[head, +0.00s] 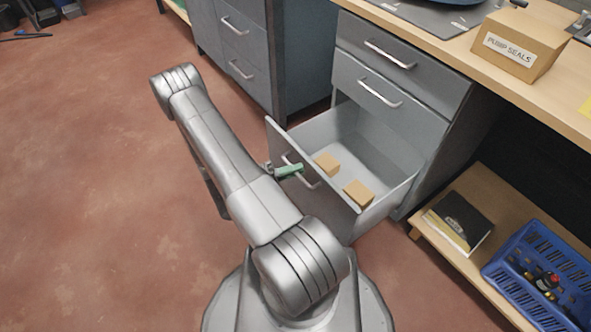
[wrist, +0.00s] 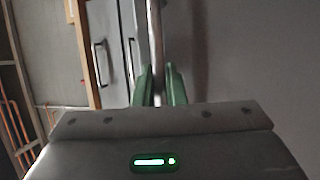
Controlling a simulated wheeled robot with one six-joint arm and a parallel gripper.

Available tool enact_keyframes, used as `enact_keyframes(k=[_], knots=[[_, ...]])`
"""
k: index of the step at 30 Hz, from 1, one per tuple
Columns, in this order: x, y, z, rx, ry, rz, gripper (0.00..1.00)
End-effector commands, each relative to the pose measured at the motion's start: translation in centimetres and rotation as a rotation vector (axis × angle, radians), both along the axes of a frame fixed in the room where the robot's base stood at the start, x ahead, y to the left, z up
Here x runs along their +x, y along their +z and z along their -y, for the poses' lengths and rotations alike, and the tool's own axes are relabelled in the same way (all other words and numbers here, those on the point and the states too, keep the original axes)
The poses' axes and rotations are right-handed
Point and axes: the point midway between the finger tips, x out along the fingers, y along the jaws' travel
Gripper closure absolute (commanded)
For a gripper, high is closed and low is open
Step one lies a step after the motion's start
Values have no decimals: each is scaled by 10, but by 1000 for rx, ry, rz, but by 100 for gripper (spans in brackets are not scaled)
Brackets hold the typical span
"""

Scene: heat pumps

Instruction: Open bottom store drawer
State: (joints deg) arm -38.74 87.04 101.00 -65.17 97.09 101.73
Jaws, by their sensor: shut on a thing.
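The bottom drawer (head: 378,215) of the grey cabinet is pulled well out, and its inside shows from above. Two small tan boxes (head: 358,193) lie on its floor. My gripper (head: 288,171) is at the drawer's front, with its green fingers at the bar handle (head: 309,180). In the wrist view, the green fingers (wrist: 160,86) are shut on the metal bar handle (wrist: 156,45), one on each side. My arm hides part of the drawer's front in the head view.
Two shut drawers (head: 390,75) sit above the open one. A worktop (head: 560,98) holds a box marked PUMP SEALS (head: 522,45). A low shelf (head: 475,275) at right bears a blue crate (head: 535,262) and a dark book (head: 459,221). The red floor at left is clear.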

Motion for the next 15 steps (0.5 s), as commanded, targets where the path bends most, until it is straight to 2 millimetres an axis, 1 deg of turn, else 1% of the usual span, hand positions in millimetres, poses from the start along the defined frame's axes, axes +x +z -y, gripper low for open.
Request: enact_keyframes(k=[8,9,10,15], knots=[[1,0,-1,2,3,2,100],[1,0,-1,2,3,2,87],[1,0,-1,2,3,2,81],[1,0,-1,1,1,1,81]])
